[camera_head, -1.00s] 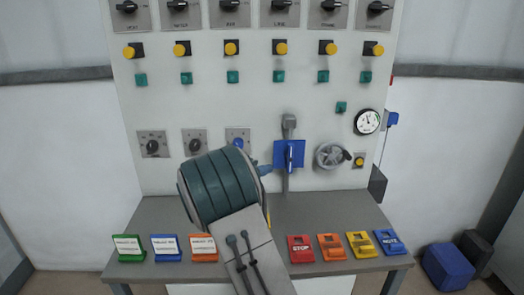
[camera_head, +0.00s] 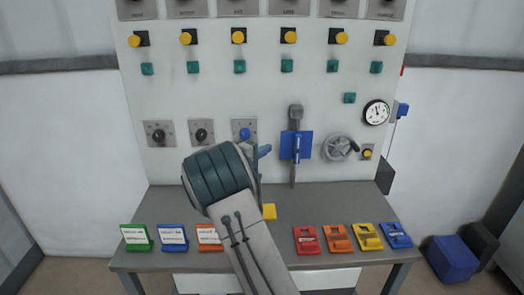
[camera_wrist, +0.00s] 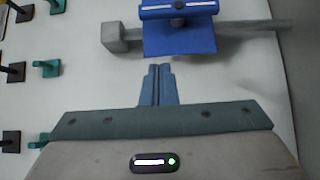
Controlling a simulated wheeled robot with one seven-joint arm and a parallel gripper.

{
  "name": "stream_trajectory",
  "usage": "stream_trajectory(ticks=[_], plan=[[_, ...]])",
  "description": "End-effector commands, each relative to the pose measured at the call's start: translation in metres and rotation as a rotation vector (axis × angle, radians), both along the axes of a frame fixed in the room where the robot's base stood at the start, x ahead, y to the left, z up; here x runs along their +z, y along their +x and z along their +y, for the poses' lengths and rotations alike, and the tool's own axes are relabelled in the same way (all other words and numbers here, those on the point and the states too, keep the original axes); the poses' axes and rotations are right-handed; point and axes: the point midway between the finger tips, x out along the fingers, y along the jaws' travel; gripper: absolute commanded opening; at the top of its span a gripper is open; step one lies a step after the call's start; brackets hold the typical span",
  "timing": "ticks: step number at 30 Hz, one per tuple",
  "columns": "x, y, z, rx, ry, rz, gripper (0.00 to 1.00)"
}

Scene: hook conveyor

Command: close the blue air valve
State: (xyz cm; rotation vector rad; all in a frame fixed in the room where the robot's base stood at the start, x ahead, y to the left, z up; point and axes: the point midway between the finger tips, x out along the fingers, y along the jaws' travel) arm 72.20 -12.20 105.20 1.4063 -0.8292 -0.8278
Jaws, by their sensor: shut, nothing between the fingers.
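The blue air valve (camera_head: 305,148) is on the panel, just right of the middle, on a vertical grey pipe (camera_head: 294,177). It has a blue plate with a blue lever bar in front, which lies along the pipe. In the wrist view the valve's plate (camera_wrist: 180,42) and lever (camera_wrist: 178,11) are at the top, partly cut off by the picture edge. My gripper (camera_head: 267,150) is left of the valve, apart from it. In the wrist view its blue fingers (camera_wrist: 159,72) are together and empty, pointing towards the plate with a small gap.
A grey handwheel (camera_head: 338,147) and a pressure gauge (camera_head: 376,112) are right of the valve. Rotary knobs (camera_head: 159,134) are to the left, green buttons (camera_head: 286,66) above. A grey table (camera_head: 340,203) below carries coloured signs (camera_head: 172,238). My arm hides part of the table.

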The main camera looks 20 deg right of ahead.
Motion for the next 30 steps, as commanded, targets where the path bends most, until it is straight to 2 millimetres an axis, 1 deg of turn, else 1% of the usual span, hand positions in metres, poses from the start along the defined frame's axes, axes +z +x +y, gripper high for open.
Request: stream_trajectory(ticks=[1, 3, 8, 12, 18, 30], plan=[[0.003, 0.005, -0.013, -0.004, 0.000, 0.001, 0.00], [0.003, 0.013, -0.026, -0.005, 0.000, 0.000, 0.00], [0.002, 0.028, -0.055, -0.004, 0.001, 0.000, 0.00], [0.002, 0.020, -0.074, -0.003, 0.001, 0.003, 0.00], [0.001, 0.016, -0.087, -0.001, 0.000, 0.001, 0.00], [0.000, 0.016, -0.088, 0.000, 0.002, 0.000, 0.00]])
